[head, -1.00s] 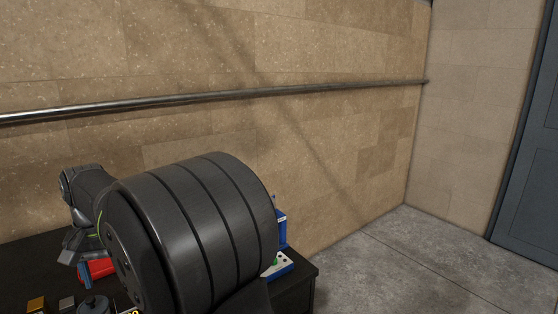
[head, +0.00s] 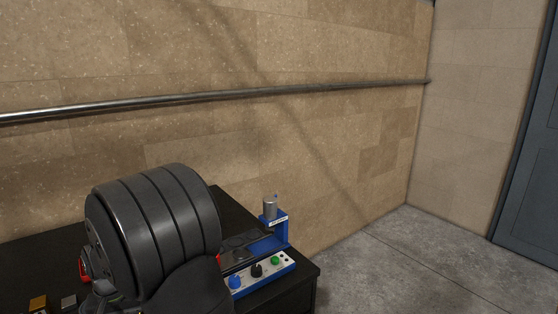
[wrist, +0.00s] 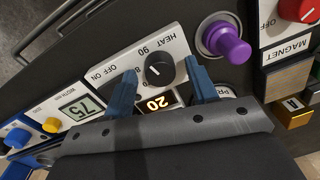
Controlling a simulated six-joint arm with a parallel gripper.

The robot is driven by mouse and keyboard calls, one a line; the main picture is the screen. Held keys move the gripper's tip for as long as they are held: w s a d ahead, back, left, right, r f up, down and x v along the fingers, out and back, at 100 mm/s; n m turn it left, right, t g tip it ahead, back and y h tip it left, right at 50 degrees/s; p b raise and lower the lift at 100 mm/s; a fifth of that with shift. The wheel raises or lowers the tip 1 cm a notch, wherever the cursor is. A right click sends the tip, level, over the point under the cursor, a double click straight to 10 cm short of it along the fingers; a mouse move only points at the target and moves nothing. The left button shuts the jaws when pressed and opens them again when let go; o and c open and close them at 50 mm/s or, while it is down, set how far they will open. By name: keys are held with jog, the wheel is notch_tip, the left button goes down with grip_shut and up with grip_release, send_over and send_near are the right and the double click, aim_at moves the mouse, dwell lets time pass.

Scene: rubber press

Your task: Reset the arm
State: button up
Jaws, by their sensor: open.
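My gripper (wrist: 160,67) shows two blue fingers in the wrist view, spread apart and with nothing held between them. I cannot tell how far the fingertips are from the panel. In the head view my dark arm covers the middle of the table, and the fingers are hidden behind it.
A blue press (head: 278,232) with a metal cylinder and a button panel (head: 262,270) stands at the table's right end. A purple knob (wrist: 226,42), a red MAGNET knob (wrist: 299,8) and a display reading 75 (wrist: 80,110) surround the fingers. Yellow (head: 38,303) and grey (head: 69,301) blocks sit front left.

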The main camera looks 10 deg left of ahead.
jog(key=n, duration=0.4)
jog(key=shift+r+n, duration=0.1)
jog(key=shift+n, duration=0.3)
jog(key=n, duration=0.3)
jog(key=shift+a+n, duration=0.1)
jog(key=shift+n, duration=0.3)
jog(key=n, duration=0.4)
jog(key=shift+n+h, duration=0.3)
jog(key=shift+n, duration=2)
